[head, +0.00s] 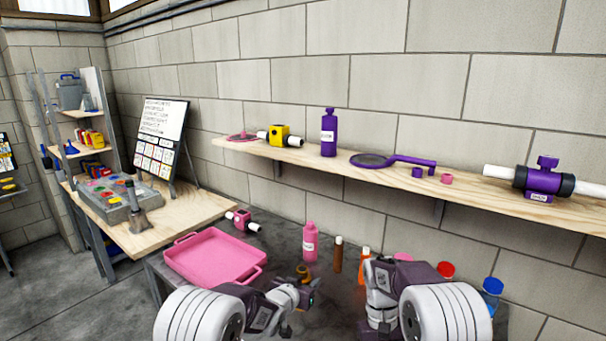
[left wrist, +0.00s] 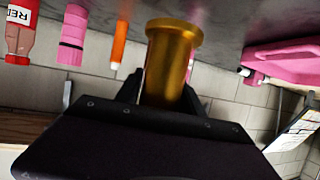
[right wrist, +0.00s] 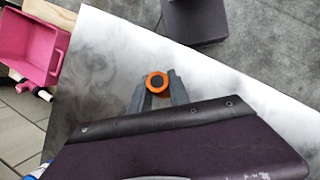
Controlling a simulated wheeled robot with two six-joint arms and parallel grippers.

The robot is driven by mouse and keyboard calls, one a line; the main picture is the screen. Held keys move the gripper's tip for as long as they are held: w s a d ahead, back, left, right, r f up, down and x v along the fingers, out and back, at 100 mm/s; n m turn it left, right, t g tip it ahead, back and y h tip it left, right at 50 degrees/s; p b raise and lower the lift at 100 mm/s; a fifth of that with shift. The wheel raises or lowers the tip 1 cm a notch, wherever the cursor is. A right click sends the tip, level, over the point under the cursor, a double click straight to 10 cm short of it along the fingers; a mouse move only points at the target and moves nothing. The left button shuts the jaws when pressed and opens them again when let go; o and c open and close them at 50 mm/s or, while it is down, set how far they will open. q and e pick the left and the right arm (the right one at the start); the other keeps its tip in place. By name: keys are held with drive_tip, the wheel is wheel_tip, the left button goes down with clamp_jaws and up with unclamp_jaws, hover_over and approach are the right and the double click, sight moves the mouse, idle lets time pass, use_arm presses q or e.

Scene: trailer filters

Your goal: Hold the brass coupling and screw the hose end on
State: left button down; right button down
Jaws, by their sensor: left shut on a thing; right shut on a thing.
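The brass coupling (left wrist: 170,62) is between the fingers of my left gripper (left wrist: 168,95), which is shut on it. Its flanged end points away from the wrist. In the head view the coupling (head: 303,271) shows small above my left gripper (head: 306,288). My right gripper (right wrist: 158,92) is shut on an orange, ring-shaped piece with a dark centre (right wrist: 157,83), seen end-on; it looks like the hose end. The two grippers are apart, and the coupling and orange piece do not touch. In the head view my right arm hides most of its gripper's fingers.
A pink tray (head: 215,257) lies on the grey bench at left. A pink bottle (head: 310,243), a brown tube (head: 337,255) and an orange tube (head: 363,262) stand behind the grippers. Red (head: 445,270) and blue (head: 492,287) lidded jars stand at right. A wooden shelf (head: 470,193) runs above.

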use_arm(q)
drive_tip(key=shift+s, duration=0.1)
idle(0.3)
drive_tip(key=s+a+m+g+h, duration=0.1)
drive_tip(key=s+a, duration=0.1)
drive_tip(key=s, duration=0.4)
drive_tip(key=s+a+f+m+g+h, duration=0.1)
drive_tip(key=s+a+m+h, duration=0.1)
drive_tip(key=s, duration=0.3)
drive_tip(key=shift+s+a+f, duration=0.3)
drive_tip(key=shift+s+a, duration=0.1)
drive_tip(key=shift+a, duration=0.15)
